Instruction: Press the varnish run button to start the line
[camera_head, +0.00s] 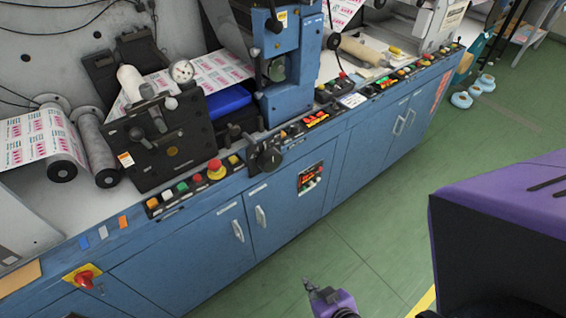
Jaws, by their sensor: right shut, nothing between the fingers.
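A blue web rewinder machine (200,245) runs from lower left to upper right. A button strip (172,198) on its front ledge carries white, green and red buttons and a red mushroom knob (216,169) on a yellow base. A small panel (311,180) with a red display and small buttons sits on the cabinet front. More button strips (390,82) lie farther right. Labels are too small to read, so I cannot tell which is the varnish run button. My right gripper (311,285) is shut and empty at the bottom centre, apart from the machine. My left gripper is out of view.
A red rotary switch (85,279) on a yellow plate is at lower left. A dark handwheel (266,157) and door handles (261,216) stick out from the front. Green floor (400,220) in front is clear. Blue-and-white rolls (461,100) lie at upper right.

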